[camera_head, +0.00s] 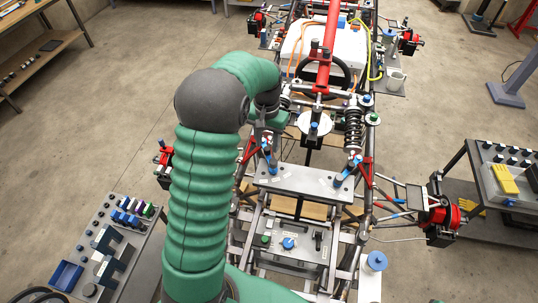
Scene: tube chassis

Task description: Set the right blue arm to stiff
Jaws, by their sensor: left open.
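The right blue arm (347,171) is a short lever at the right end of a grey plate (300,181) across the chassis. It leans up and to the right; the plate's markings are too small to read. A matching left blue arm (271,163) sits at the plate's left end. My green left arm reaches up and bends over to the right, and my left gripper (266,130) hangs above the left blue arm, well to the left of the right one. It is open, with its fingers small and partly hidden against the tubes. My right gripper is out of view.
Coil-over springs (354,130) and a steering wheel (327,77) stand beyond the plate. A lower panel with a blue knob (288,243) lies nearer. A parts cart (120,235) stands left and another cart (505,175) right. Chassis tubes surround the plate closely.

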